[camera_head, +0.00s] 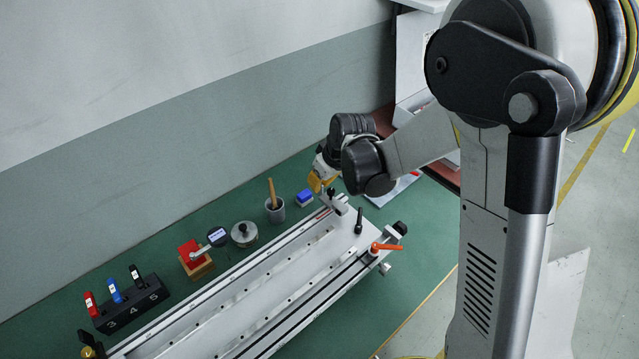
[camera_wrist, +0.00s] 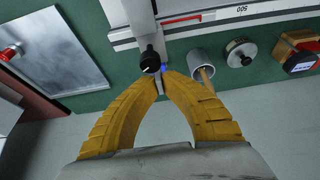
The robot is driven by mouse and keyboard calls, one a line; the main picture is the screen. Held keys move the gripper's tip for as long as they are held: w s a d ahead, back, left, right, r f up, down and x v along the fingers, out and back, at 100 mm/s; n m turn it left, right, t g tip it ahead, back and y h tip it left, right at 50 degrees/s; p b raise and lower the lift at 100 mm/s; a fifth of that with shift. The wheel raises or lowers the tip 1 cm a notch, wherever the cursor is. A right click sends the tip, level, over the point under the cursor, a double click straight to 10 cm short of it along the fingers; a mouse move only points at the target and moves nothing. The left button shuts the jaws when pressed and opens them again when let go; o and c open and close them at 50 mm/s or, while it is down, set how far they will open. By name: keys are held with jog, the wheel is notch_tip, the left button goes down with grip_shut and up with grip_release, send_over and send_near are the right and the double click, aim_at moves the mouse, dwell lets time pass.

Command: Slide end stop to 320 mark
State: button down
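The end stop (camera_head: 338,204) is a light metal bracket with a black knob, on the back rail near the right end of the long fixture. In the wrist view its black knob (camera_wrist: 150,62) is at my fingertips. My gripper (camera_wrist: 160,78) has yellow ribbed fingers, tips close together, with a narrow grey part of the stop showing between them. I cannot tell whether they clamp it. In the head view my gripper (camera_head: 318,183) is just behind the stop, partly hidden by my wrist. The scale (camera_wrist: 240,12) shows 500 near a red line; the 320 mark is not readable.
Behind the rail stand a cup with a wooden handle (camera_head: 275,210), a blue block (camera_head: 304,196), a round metal piece (camera_head: 244,234), a dial gauge on a red-and-wood stand (camera_head: 193,258) and a black numbered rack (camera_head: 130,304). An orange lever (camera_head: 385,247) is at the front right.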

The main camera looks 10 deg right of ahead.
jog(key=s+a, duration=0.6)
jog(key=a, duration=0.3)
jog(key=s+a+b, duration=0.1)
jog(key=s+a, duration=0.6)
jog(key=a, duration=0.3)
jog(key=c, duration=1.6)
grip_release()
jog(key=shift+w, duration=0.1)
jog(key=v, duration=1.2)
